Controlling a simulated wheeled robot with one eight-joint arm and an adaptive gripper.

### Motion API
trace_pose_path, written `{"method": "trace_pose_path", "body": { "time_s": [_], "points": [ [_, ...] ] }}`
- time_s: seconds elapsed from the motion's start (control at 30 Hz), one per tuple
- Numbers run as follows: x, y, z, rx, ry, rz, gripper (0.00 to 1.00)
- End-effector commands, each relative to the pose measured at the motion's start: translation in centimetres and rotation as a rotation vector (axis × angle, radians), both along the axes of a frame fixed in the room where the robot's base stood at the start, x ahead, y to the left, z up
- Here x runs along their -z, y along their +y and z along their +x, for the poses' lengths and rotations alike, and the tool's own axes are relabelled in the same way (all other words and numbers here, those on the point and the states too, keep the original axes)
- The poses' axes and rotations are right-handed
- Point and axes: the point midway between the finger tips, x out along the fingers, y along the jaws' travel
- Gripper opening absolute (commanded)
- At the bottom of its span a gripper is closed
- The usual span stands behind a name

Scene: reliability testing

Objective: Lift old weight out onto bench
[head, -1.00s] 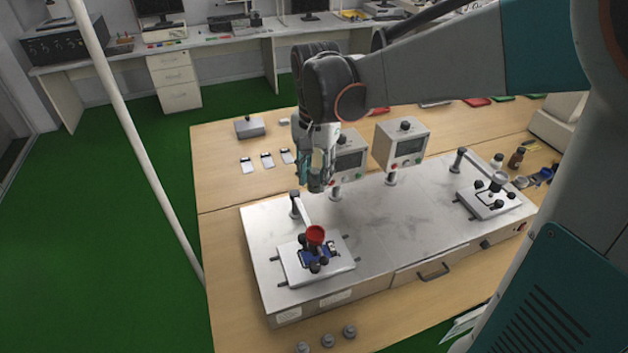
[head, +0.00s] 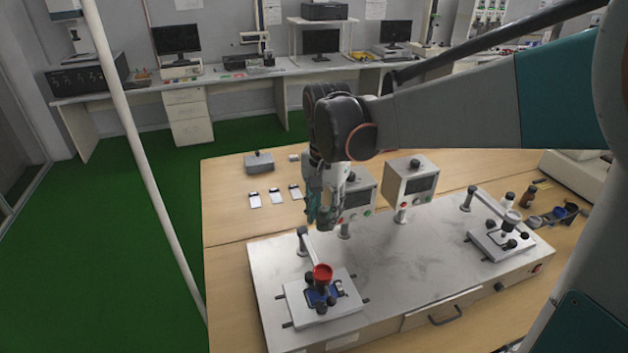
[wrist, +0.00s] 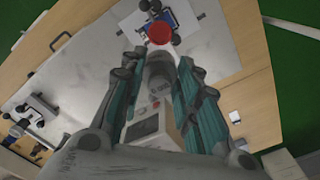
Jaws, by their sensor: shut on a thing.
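In the wrist view a grey cylindrical weight (wrist: 158,72) sits between the teal fingers of my gripper (wrist: 160,62). The gripper is shut on it. In the head view my gripper (head: 322,218) points down, above the left part of the metal test bench (head: 400,250). The held weight is hard to make out there. The red cup (wrist: 159,32) also shows just beyond the weight in the wrist view.
A post with an arm (head: 303,240) rises by the left fixture. A second fixture (head: 497,243) is at the right. Wooden table (head: 228,225) is free at the left.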

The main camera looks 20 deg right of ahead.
Motion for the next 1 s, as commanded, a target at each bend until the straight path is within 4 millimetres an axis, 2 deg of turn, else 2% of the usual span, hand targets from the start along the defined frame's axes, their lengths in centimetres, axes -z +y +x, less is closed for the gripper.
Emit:
{"method": "trace_pose_path", "body": {
  "time_s": [1.0],
  "points": [
    [5.7,0.0,0.0,0.000,0.000,0.000,0.00]
  ]
}}
